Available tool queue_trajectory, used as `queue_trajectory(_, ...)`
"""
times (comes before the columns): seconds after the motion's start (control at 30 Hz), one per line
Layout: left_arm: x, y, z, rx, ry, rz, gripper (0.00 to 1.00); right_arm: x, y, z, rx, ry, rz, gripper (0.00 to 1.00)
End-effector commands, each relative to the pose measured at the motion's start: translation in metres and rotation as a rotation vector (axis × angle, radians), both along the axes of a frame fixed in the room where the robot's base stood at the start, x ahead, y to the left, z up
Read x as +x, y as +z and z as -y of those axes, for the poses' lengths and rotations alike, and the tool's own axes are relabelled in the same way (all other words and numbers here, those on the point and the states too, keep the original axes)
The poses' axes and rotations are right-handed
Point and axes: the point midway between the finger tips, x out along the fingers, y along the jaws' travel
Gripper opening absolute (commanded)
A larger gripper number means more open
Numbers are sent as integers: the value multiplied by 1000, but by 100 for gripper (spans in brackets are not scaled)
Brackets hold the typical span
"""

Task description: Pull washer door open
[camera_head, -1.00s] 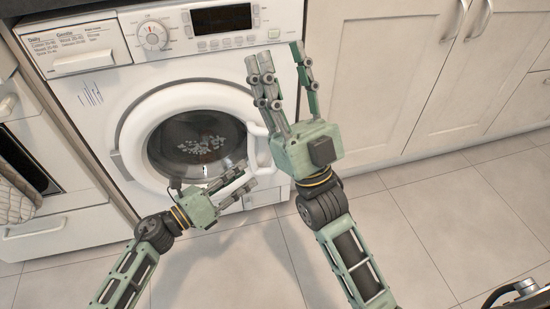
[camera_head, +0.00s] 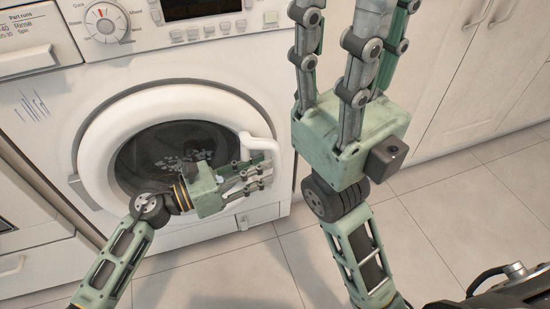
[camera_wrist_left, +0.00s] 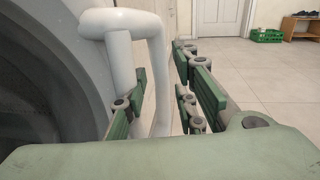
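The white washer (camera_head: 52,98) has a round door (camera_head: 98,140) with dark glass, which looks shut. A white loop handle (camera_head: 262,142) stands out at the door's right side. My left gripper (camera_head: 256,174) is at the handle's lower part, its fingers pointing right. In the left wrist view the handle (camera_wrist_left: 157,62) passes between the parted fingers of the left gripper (camera_wrist_left: 160,103); contact cannot be told. The fingers hide the handle's lower end in the head view. My right gripper (camera_head: 350,45) is raised, open and empty, in front of the washer's right side; its fingertips are partly cut off.
White cupboards (camera_head: 450,85) stand to the right of the washer. The tiled floor (camera_head: 450,220) in front is clear. A green crate (camera_wrist_left: 267,35) and a wooden shelf (camera_wrist_left: 300,27) are far off in the left wrist view.

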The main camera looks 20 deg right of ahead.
Motion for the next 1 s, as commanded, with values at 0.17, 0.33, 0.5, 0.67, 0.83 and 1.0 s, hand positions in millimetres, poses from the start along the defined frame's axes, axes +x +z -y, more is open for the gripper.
queue_trajectory(0.17,6,-1,30,-3,0,1,26,-3,1,-1,-2,-1,26,40)
queue_trajectory(0.33,9,-1,46,-1,1,-1,26,-5,5,-1,-3,-2,43,40)
queue_trajectory(0.5,10,-1,51,0,2,-3,26,-6,6,-1,-3,-3,44,40)
queue_trajectory(0.67,10,0,51,0,2,-3,26,-5,6,-1,-3,-3,44,40)
queue_trajectory(0.83,10,0,51,0,2,-3,12,-5,6,-1,-3,-3,44,40)
queue_trajectory(1.0,11,0,50,0,4,-2,0,-5,6,-1,-3,-2,44,40)
